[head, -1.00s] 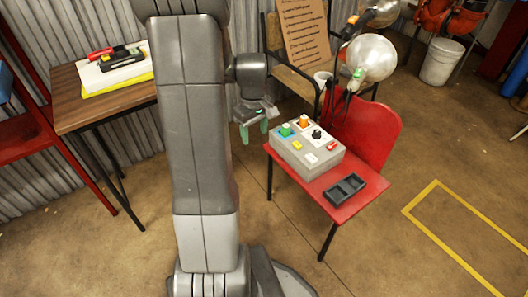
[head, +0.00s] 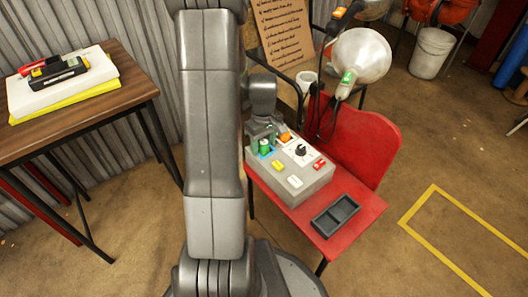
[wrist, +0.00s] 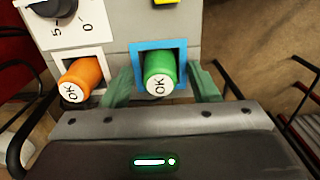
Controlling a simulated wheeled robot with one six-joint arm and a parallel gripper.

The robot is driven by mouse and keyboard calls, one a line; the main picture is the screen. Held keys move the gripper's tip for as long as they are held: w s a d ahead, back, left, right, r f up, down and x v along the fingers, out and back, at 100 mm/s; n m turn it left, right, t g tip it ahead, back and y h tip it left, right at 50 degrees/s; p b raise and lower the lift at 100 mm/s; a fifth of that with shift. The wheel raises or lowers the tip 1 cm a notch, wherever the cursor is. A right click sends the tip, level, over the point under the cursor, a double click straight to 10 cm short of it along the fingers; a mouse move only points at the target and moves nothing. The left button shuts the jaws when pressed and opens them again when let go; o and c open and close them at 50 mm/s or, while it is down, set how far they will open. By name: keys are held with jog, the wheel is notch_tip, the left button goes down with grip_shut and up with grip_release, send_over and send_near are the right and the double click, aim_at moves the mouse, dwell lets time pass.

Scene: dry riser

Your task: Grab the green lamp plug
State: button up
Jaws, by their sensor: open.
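The green lamp plug (head: 264,146) sits upright in a blue-framed socket at the back left of a grey control box (head: 318,186). My gripper (wrist: 163,88) is open, with one green finger on each side of the plug. I cannot tell whether the fingers touch it. In the head view my gripper (head: 262,137) is over that corner of the box and partly hides the plug.
An orange plug (wrist: 82,80) stands close beside the left finger. The box also bears a black knob (head: 300,150) and yellow, white and red buttons. It stands on a red chair (head: 352,222) with a black tray (head: 336,215). A lamp (head: 360,56) hangs behind.

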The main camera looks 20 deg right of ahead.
jog(key=shift+c, duration=0.4)
jog(key=c, duration=1)
jog(key=shift+r, duration=0.2)
